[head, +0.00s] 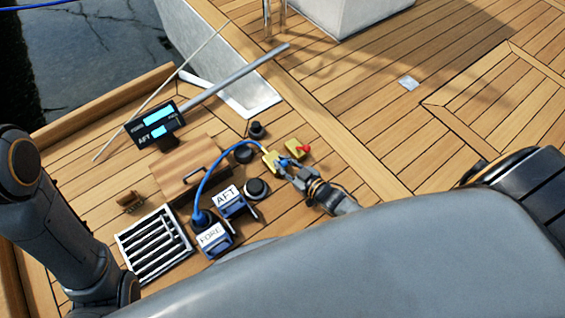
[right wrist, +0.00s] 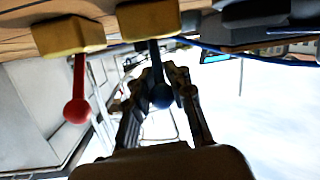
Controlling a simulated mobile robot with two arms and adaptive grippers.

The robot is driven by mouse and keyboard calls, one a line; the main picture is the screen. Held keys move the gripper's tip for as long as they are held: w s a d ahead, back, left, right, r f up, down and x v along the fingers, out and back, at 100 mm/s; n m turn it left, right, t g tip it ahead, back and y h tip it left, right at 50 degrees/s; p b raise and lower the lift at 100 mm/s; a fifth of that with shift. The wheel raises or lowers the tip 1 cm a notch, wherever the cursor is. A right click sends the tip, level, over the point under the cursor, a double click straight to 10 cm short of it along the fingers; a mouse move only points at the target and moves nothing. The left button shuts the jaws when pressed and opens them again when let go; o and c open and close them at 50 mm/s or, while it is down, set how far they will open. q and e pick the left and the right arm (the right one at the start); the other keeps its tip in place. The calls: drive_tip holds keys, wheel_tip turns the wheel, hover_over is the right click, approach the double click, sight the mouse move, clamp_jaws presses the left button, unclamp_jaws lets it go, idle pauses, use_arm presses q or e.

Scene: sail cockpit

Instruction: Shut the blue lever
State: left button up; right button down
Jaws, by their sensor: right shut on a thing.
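The blue lever (right wrist: 161,96) hangs with its round knob between the fingers of my right gripper, out from a yellow block (right wrist: 150,18). In the head view my right gripper (head: 286,167) is shut on this lever, beside its yellow block (head: 270,158); the fingers partly hide the lever. A red lever (right wrist: 77,105) on its own yellow block (right wrist: 68,36) is beside it, apart from my gripper; it also shows in the head view (head: 303,149). My left arm shows at the left edge of the head view, but its gripper does not.
A blue hose (head: 207,175) runs from the FORE box (head: 213,238) towards the blue lever's block. The AFT box (head: 230,203), black round fittings (head: 256,189), a wooden hatch (head: 185,165) and a slatted grate (head: 155,244) are nearby.

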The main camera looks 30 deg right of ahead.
drive_tip(key=c, duration=1.1)
unclamp_jaws()
drive_tip(key=v, duration=1.2)
